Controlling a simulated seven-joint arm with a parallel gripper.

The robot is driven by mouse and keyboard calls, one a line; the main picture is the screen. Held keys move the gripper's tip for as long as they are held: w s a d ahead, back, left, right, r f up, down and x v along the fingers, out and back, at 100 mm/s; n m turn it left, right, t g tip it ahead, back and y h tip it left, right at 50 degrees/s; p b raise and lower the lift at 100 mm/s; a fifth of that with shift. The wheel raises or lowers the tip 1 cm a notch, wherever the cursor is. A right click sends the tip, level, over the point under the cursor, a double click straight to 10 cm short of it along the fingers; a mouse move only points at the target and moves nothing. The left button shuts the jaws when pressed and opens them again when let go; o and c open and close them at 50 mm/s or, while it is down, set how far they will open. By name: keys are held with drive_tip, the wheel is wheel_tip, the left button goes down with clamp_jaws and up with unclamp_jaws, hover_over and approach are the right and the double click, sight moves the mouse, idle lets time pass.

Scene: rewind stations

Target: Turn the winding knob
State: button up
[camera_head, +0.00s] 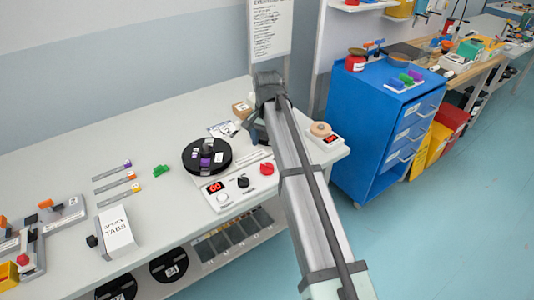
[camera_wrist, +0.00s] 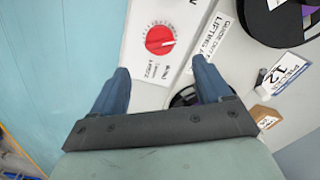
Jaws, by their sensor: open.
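A round red knob (camera_wrist: 160,40) with a white pointer line sits on a white control panel (camera_wrist: 186,12) in the wrist view. Its printed labels are too small to read surely. The red knob also shows in the head view (camera_head: 267,169), at the panel's right end, beside a black knob (camera_head: 243,182). My gripper (camera_wrist: 160,66) is open and empty. Its two dark blue fingers are spread, and the red knob appears just beyond the fingertips, between their lines. I see no contact. In the head view my arm hides most of the gripper.
A black reel (camera_head: 190,150) lies on the pale table left of my arm. A red display (camera_head: 213,187) is on the panel. A wooden round knob (camera_head: 320,128) tops a white box at the table's right end. A blue cabinet (camera_head: 372,120) stands further right.

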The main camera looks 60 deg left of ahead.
drive_tip(key=shift+r, duration=2)
